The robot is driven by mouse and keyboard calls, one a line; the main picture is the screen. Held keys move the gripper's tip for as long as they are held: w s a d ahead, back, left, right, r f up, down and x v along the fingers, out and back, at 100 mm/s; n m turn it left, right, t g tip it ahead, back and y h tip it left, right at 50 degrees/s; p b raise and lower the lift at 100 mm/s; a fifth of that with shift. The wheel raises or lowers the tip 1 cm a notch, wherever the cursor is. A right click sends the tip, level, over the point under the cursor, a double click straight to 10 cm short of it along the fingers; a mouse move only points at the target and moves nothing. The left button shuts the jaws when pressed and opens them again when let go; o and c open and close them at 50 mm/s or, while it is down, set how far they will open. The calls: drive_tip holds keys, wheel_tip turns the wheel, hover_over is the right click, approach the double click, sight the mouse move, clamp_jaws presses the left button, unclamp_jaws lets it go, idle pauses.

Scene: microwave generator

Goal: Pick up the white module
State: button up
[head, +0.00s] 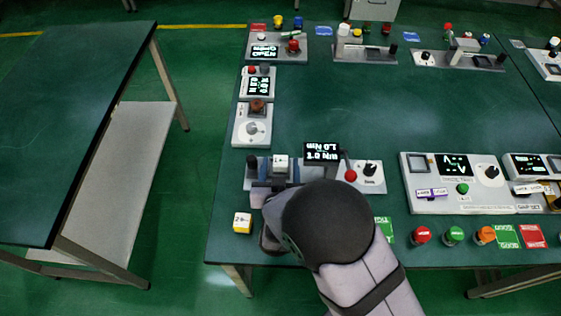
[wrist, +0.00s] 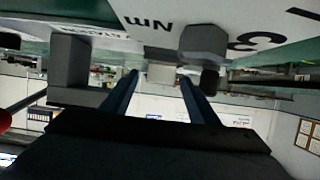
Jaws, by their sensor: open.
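A white module (head: 281,161) with dark marks on its top sits on the grey device at the front left of the table. The black and grey end of my arm covers the area just in front of it. In the wrist view, my gripper (wrist: 160,84) is open, with its two dark blue fingers apart. A pale block (wrist: 161,73) shows between and beyond the fingertips and may be this module. I cannot tell whether the fingers touch it.
A lit display (head: 322,152), a red-knobbed lever (head: 350,175) and a dial (head: 370,170) stand right of the module. A yellow-and-white cube (head: 242,223) lies at front left. More panels line the table's edges; the table's middle is clear.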

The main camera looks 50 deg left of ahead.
sight(280, 166)
drive_tip(key=shift+w+a, duration=0.15)
drive_tip(key=c, duration=1.2)
drive_tip(key=shift+r, duration=0.1)
drive_tip(key=shift+r+b, duration=0.35)
drive_tip(key=shift+r, duration=4.55)
